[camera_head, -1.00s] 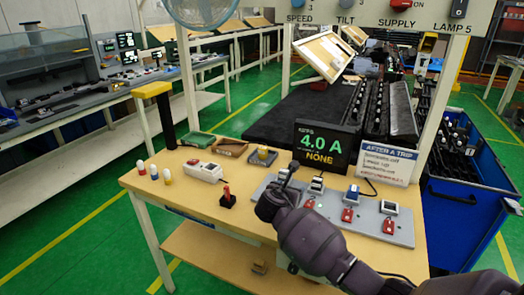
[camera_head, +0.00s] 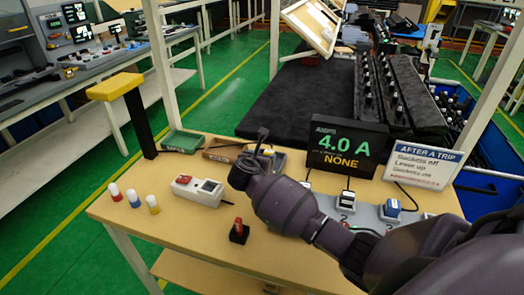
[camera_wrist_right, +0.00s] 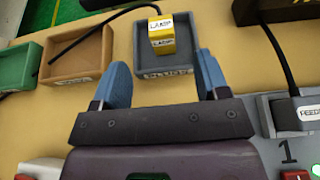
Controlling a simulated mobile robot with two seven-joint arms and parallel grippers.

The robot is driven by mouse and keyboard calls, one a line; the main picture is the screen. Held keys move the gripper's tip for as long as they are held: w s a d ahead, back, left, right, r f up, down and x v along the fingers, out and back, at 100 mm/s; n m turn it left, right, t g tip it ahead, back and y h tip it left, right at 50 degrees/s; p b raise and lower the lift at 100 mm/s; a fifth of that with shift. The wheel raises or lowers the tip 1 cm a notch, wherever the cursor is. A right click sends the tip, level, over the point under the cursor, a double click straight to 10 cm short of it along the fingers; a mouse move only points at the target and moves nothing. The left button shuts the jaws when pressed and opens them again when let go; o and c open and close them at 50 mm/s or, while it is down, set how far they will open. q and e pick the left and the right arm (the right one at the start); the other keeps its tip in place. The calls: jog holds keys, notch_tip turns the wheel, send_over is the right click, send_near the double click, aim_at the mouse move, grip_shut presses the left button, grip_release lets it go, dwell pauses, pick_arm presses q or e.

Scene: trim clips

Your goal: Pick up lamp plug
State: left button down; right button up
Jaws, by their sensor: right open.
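The lamp plug (camera_wrist_right: 162,38) is a small yellow block with a white label and a black cable, in the right wrist view. It sits in a grey tray (camera_wrist_right: 184,66). My right gripper (camera_wrist_right: 163,76) is open and empty, with its blue fingertips on either side of the tray's near part, short of the plug in the picture. In the head view, my right gripper (camera_head: 262,140) is over the back of the table and largely hides the grey tray (camera_head: 280,161). My left gripper is not in view.
A brown tray (camera_wrist_right: 82,58) and a green tray (camera_wrist_right: 14,68) stand left of the grey one. A grey socket strip (camera_head: 370,210) with plugs lies to the right, before a display (camera_head: 345,148) reading 4.0 A. A red-topped switch (camera_head: 239,232) stands in front.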

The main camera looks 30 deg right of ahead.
aim_at(269, 151)
jog(key=x, duration=0.4)
jog(key=shift+s+d+b, duration=0.15)
jog(key=shift+b, duration=0.15)
jog(key=shift+w+d+f, duration=0.3)
jog(key=shift+w+d, duration=0.15)
jog(key=shift+b+x, duration=0.55)
jog(key=shift+x, duration=1.9)
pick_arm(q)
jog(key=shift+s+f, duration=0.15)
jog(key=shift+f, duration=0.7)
pick_arm(e)
jog(key=shift+a, duration=0.1)
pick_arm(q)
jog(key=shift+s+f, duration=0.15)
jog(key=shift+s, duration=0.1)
pick_arm(e)
jog(key=c, duration=1)
jog(key=shift+c, duration=0.2)
